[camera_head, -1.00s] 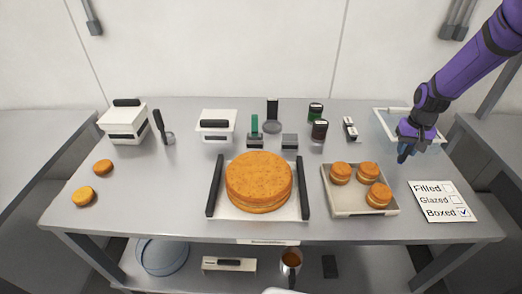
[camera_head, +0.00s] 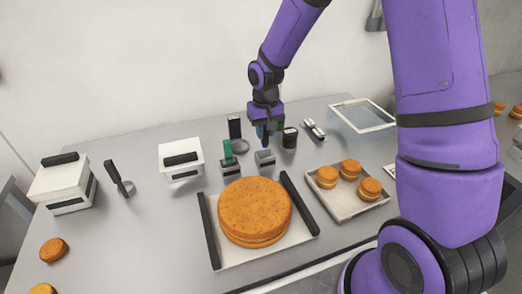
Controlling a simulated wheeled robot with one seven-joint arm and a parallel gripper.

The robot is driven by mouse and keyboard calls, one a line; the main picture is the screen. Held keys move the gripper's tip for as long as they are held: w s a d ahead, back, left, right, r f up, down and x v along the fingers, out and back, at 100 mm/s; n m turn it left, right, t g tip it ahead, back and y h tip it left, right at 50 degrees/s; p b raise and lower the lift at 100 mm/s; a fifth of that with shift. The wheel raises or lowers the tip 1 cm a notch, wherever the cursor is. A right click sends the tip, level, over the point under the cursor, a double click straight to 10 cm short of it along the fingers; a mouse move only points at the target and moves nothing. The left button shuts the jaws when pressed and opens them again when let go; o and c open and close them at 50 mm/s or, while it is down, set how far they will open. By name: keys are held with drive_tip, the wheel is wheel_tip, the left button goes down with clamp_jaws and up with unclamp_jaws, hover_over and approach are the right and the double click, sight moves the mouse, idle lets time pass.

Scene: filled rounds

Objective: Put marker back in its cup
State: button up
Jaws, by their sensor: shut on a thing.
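My gripper (camera_head: 265,126) is over the back middle of the table, pointing down. It is shut on a dark blue marker (camera_head: 262,134), of which only a small part shows below the fingers. A small grey cup (camera_head: 265,157) stands on the table just below it. I cannot tell whether the marker's lower end is above the cup or at its mouth. A similar holder (camera_head: 230,169) with a green upright piece (camera_head: 227,151) stands to the left of the grey cup.
A large round cake (camera_head: 254,208) on a white tray with dark handles lies in front of the cup. A dark jar (camera_head: 290,138) stands close on the right. A tray of small cakes (camera_head: 363,207) is farther right. A white lidded box (camera_head: 181,158) stands to the left.

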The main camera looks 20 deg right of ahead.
sight(265, 146)
drive_tip(key=shift+d+f, duration=0.1)
drive_tip(key=shift+f, duration=3.25)
drive_tip(key=shift+f, duration=0.1)
drive_tip(key=o, duration=0.9)
drive_tip(key=shift+o, duration=0.2)
